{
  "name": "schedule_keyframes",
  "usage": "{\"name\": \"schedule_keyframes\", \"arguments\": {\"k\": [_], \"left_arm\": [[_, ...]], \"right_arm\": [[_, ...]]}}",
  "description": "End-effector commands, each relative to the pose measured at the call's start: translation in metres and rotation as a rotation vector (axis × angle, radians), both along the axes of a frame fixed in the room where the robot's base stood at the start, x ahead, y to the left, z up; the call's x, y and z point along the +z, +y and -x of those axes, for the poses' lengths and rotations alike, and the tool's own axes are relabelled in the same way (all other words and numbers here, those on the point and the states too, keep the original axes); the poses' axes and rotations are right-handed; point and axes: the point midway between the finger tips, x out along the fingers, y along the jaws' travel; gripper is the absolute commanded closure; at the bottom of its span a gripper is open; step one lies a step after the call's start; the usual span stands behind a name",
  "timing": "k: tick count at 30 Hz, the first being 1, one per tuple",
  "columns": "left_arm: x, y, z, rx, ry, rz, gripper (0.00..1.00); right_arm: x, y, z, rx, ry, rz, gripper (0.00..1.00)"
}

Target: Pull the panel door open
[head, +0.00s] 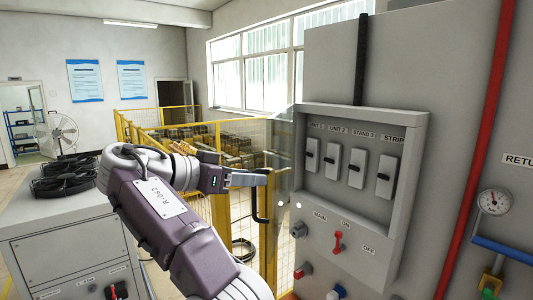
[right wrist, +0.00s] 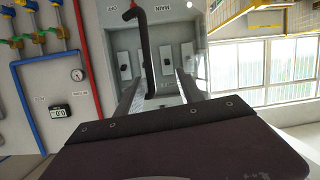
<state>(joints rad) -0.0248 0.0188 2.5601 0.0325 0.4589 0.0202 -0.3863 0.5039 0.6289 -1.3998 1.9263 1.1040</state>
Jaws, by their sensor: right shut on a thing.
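The grey panel box (head: 412,140) on the right wall has a clear door (head: 284,150) at its left edge. The door stands swung outward, and the switches (head: 355,167) inside are uncovered in the head view. The door has a black bar handle (head: 259,207). My right gripper (head: 262,179) is shut on this handle near its top. In the right wrist view the black handle (right wrist: 147,50) runs between the two fingers (right wrist: 157,92), with the panel behind. Part of the handle is hidden by the fingers. My left gripper is not in view.
Below the switches are a red main lever (head: 338,241) and knobs. A red pipe (head: 487,120) and a gauge (head: 494,201) are on the wall at right. A yellow fence (head: 228,140) stands behind the door. A grey cabinet (head: 65,245) is at left.

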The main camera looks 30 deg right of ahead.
Motion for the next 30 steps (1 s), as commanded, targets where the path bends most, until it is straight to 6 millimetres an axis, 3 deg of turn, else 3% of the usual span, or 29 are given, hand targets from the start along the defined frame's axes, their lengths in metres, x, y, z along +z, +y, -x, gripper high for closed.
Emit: {"name": "schedule_keyframes", "arguments": {"k": [1, 9, 15, 16, 30], "left_arm": [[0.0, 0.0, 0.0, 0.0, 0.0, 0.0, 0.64], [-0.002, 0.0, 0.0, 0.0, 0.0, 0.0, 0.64], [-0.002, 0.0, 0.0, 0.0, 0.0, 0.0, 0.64], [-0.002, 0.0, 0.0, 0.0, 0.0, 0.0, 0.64], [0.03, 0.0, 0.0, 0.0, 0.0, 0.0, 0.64]], "right_arm": [[0.083, -0.019, 0.035, -0.129, -0.131, 0.29, 0.67], [0.094, -0.026, 0.047, -0.127, -0.13, 0.292, 0.67], [0.095, -0.026, 0.047, -0.126, -0.129, 0.292, 0.67], [0.01, -0.009, 0.01, 0.039, 0.005, -0.047, 0.67], [0.01, 0.023, -0.011, 0.043, 0.01, -0.045, 0.67]]}}
